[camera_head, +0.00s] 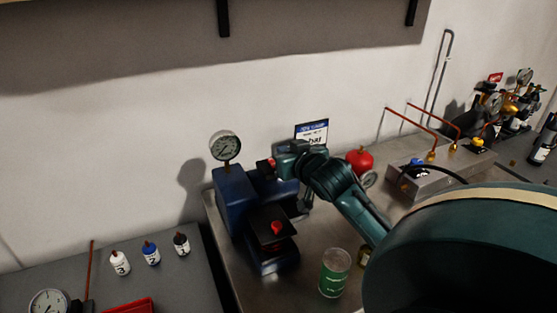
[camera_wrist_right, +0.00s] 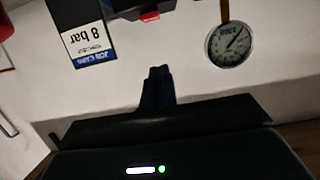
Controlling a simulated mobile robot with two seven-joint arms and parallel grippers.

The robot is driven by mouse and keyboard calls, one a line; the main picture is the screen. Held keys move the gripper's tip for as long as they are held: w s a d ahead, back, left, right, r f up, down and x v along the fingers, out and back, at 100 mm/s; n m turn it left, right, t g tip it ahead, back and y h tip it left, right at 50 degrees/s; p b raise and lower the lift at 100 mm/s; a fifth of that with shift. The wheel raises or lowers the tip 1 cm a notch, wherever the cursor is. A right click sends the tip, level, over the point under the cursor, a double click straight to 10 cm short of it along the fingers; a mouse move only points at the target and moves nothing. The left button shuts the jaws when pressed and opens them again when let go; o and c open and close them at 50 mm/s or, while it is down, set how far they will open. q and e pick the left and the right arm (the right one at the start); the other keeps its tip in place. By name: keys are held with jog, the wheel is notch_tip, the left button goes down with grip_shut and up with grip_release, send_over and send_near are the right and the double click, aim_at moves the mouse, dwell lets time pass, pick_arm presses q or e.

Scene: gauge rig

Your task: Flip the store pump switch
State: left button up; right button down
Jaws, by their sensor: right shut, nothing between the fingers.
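A dark blue pump unit (camera_head: 232,188) stands on the metal bench, with a round gauge (camera_head: 225,147) on a stem; the gauge shows upside down in the right wrist view (camera_wrist_right: 230,44). A red knob (camera_head: 277,228) sits on the unit's black front plate. A small red part also shows near the top of the wrist view (camera_wrist_right: 150,15). I cannot tell which red part is the switch. My right gripper (camera_head: 282,163) is over the back of the unit, shut and empty; its fingers show in the wrist view (camera_wrist_right: 157,75). My left gripper is not in view.
A job card reading 8 bar (camera_head: 312,133) stands behind the gripper. Numbered bottles (camera_head: 151,254) stand on the left bench. Pipes and a metal box (camera_head: 440,178) are right.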

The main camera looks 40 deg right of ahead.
jog(key=w+f, duration=0.1)
jog(key=w, duration=0.1)
jog(key=w+d+f, duration=0.1)
jog(key=w+f, duration=0.1)
jog(key=shift+d+f+p, duration=0.1)
jog(key=shift+f+p, duration=0.15)
jog(key=shift+p, duration=0.05)
jog(key=shift+f, duration=0.85)
